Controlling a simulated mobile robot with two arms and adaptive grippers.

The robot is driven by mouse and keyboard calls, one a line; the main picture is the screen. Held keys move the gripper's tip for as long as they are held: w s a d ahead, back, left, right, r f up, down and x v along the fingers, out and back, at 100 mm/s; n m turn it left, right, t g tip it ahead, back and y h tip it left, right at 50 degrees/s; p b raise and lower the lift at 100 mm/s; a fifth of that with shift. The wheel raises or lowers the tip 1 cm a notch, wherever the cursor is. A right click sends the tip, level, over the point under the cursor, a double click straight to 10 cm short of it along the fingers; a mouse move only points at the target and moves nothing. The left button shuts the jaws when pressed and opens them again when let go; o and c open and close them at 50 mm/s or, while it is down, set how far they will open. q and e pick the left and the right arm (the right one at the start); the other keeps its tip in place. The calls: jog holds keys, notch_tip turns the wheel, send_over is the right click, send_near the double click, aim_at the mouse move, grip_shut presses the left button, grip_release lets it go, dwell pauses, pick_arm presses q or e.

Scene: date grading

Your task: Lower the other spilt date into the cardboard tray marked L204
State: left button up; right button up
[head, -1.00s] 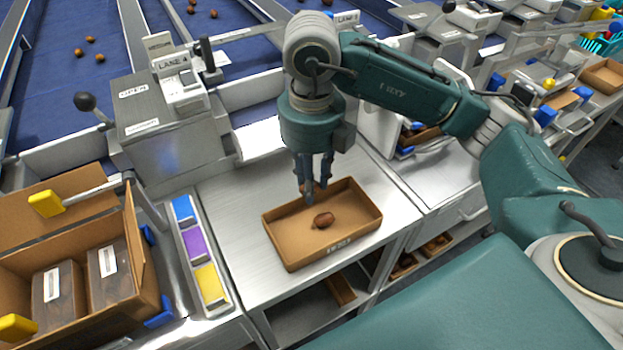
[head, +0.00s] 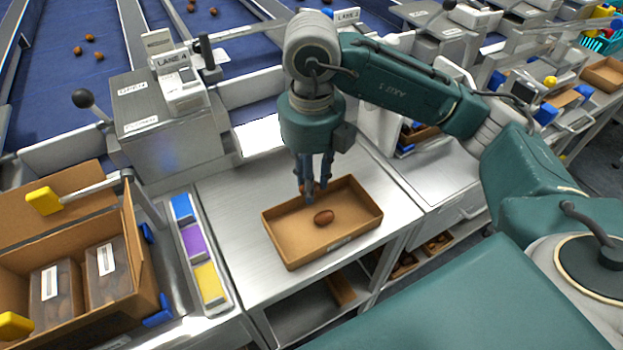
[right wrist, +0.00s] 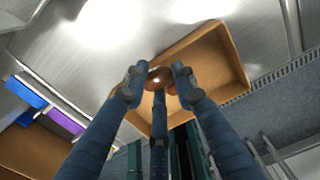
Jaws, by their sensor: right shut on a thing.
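My right gripper (head: 313,193) points down at the tray's back-left edge. In the right wrist view the right gripper (right wrist: 158,80) is shut on a shiny brown date (right wrist: 159,76), with the tray (right wrist: 223,52) behind it. The fingers mostly hide the held date in the head view. I cannot tell its exact height above the tray. My left gripper is not in view.
A strip of blue, purple and yellow blocks (head: 194,242) lies left of the tray. An open carton (head: 125,291) with dark packs stands further left. A grey lane box (head: 160,135) stands behind. Bare steel bench (head: 235,220) surrounds the tray.

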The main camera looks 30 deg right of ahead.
jog(key=shift+f, duration=0.1)
jog(key=o, duration=0.8)
jog(key=shift+c, duration=0.2)
